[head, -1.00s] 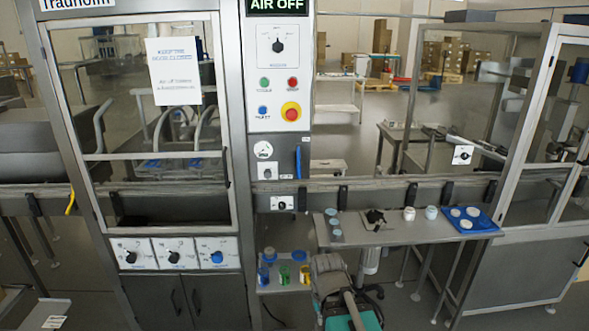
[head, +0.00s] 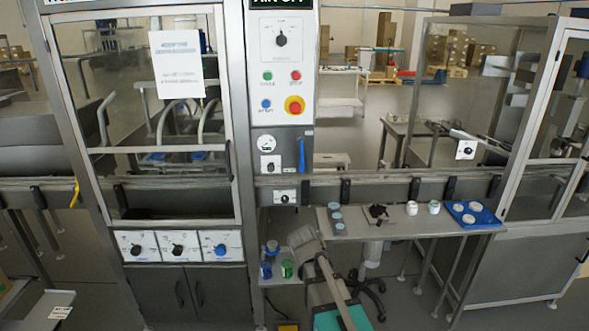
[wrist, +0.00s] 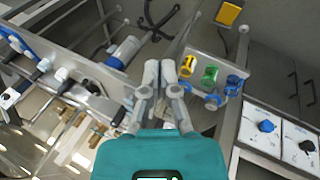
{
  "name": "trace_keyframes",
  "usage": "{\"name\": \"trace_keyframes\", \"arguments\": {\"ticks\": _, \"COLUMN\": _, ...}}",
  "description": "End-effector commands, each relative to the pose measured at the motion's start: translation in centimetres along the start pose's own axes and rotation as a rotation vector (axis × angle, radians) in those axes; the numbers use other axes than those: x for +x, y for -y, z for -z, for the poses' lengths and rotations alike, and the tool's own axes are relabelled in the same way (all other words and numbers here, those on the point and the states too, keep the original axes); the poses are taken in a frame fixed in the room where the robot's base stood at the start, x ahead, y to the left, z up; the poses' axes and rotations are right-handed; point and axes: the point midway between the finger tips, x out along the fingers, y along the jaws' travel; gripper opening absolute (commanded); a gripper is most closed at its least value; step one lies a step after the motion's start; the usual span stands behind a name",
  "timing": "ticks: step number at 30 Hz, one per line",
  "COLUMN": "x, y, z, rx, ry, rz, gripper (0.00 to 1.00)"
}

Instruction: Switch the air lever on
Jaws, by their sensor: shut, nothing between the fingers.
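The air lever, a blue upright handle (head: 302,155), is on the grey column just right of a round white gauge (head: 266,143). In the head view my arm stands at the bottom middle, below the lever and clear of it; I cannot make out its fingertips there. In the wrist view my gripper (wrist: 159,72) has its two grey fingers close together with nothing between them. It points over the floor between a shelf and a table. The lever does not show in the wrist view. The "AIR OFF" sign is mostly cut off at the top edge.
Above the lever is a panel with a red stop button (head: 294,105). A side table (head: 400,228) with jars and a blue tray (head: 487,222) stands right. A low shelf (wrist: 207,62) holds yellow, green and blue items. A knob panel (head: 177,246) is left.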

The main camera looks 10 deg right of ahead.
Motion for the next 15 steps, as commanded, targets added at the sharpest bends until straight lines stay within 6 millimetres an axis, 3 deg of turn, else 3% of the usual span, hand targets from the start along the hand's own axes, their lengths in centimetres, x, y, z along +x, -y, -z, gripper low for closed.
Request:
{"name": "trace_keyframes", "arguments": {"ticks": 1, "x": -0.1, "y": -0.2, "z": 1.9, "rx": -0.018, "ry": -0.023, "rz": -0.044, "gripper": 0.0}}
{"name": "trace_keyframes", "arguments": {"ticks": 8, "x": -1.6, "y": -1.5, "z": 8.5, "rx": -0.104, "ry": -0.132, "rz": -0.257, "gripper": 0.0}}
{"name": "trace_keyframes", "arguments": {"ticks": 15, "x": -4.2, "y": -1.8, "z": 15.5, "rx": -0.206, "ry": -0.251, "rz": -0.473, "gripper": 0.0}}
